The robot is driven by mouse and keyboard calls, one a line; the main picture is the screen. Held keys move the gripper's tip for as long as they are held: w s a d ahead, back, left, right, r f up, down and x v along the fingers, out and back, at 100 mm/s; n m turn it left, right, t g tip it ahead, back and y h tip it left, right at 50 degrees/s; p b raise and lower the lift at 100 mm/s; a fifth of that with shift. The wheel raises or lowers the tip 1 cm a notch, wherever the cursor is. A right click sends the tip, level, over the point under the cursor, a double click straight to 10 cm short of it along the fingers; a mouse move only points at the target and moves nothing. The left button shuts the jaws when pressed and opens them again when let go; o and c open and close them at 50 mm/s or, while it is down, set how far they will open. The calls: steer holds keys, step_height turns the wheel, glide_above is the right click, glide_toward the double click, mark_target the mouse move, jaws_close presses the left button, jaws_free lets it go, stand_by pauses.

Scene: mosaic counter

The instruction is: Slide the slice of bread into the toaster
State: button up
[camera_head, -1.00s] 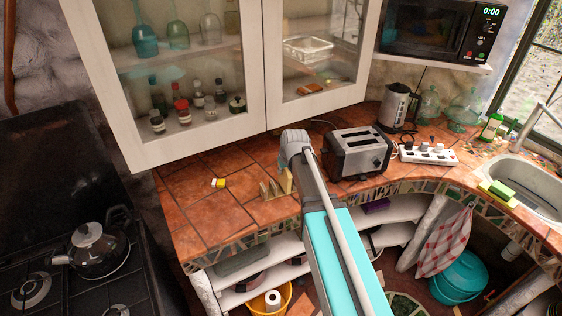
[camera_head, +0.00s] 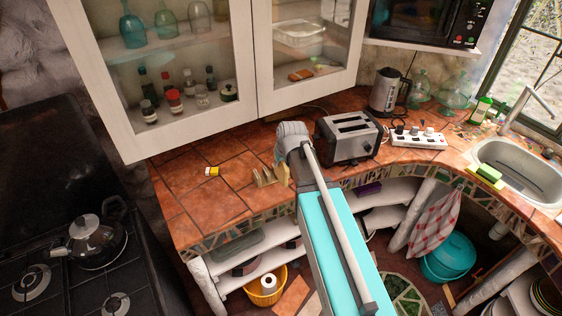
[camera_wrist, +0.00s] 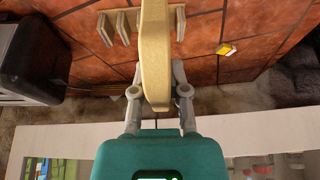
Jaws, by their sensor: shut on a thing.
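The slice of bread (camera_wrist: 155,50) is pale tan and held edge-on between the fingers of my gripper (camera_wrist: 160,92) in the wrist view. In the head view, part of the bread (camera_head: 283,173) shows below the arm's end, beside a small toast rack (camera_head: 263,179); the fingers are hidden there. The toaster (camera_head: 361,143) is silver and black with two slots on top, standing on the tiled counter to the right of the arm's end. In the wrist view the toaster (camera_wrist: 30,60) is at the left, apart from the bread. The slots look empty.
The rack (camera_wrist: 127,24) is close to the bread in the wrist view. A small yellow-and-white box (camera_head: 212,171) lies on open counter to the left. Behind the toaster are a kettle (camera_head: 385,91) and a white power strip (camera_head: 418,138). Glass-door cabinets (camera_head: 250,60) hang above.

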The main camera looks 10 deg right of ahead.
mark_target(280, 176)
step_height(280, 176, down, 7)
steer(key=b, duration=0.7)
steer(key=shift+a, duration=0.1)
stand_by(0.5)
